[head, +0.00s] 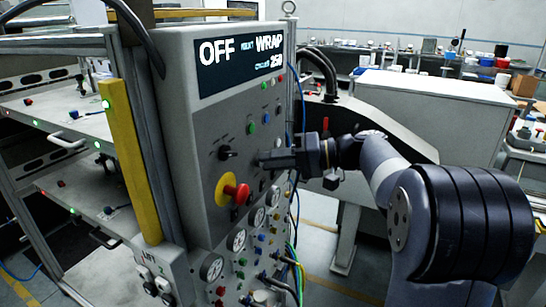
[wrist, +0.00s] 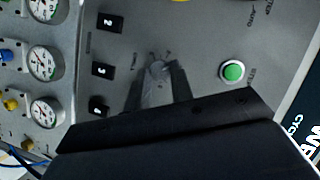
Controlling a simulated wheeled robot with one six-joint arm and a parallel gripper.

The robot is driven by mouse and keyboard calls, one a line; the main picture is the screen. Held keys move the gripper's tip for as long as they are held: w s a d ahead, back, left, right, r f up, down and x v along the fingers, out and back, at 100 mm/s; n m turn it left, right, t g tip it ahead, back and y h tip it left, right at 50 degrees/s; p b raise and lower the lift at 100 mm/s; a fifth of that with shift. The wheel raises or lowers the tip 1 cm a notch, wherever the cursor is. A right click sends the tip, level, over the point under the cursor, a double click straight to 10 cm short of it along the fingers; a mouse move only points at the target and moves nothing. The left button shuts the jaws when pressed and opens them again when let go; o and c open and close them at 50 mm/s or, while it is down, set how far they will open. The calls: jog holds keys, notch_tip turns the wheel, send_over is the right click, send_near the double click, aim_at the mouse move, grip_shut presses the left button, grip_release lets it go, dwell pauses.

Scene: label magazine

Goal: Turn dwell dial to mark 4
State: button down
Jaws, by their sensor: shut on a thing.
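The dwell dial (wrist: 158,68) is a small grey knob on the grey panel in the wrist view, with faint marks around its far side. Its pointer and the mark it stands at are too small to read. My gripper (wrist: 158,84) has its two fingers on either side of the knob and is shut on it. In the head view my gripper (head: 262,159) reaches the panel from the right, and the dial is hidden behind the fingers.
A green button (wrist: 233,72) sits right of the dial, and black number wheels (wrist: 103,70) sit left. In the head view a red emergency stop (head: 236,192) and a black selector (head: 226,153) are close by. Gauges (head: 236,239) and hoses are below. The display (head: 240,62) reads OFF and WRAP.

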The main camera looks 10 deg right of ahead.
jog(key=shift+m+y+p, duration=0.3)
jog(key=shift+m+y, duration=0.1)
jog(key=shift+m, duration=0.6)
jog(key=shift+f, duration=0.1)
jog(key=c, duration=1.2)
grip_release()
jog(key=shift+c, duration=0.2)
jog(key=shift+d, duration=0.1)
jog(key=b+v, duration=0.1)
jog(key=v, duration=0.9)
jog(key=shift+d, duration=0.4)
jog(key=shift+w+a, duration=0.1)
jog(key=x, duration=1)
jog(key=shift+a+p, duration=0.35)
jog(key=shift+p, duration=0.1)
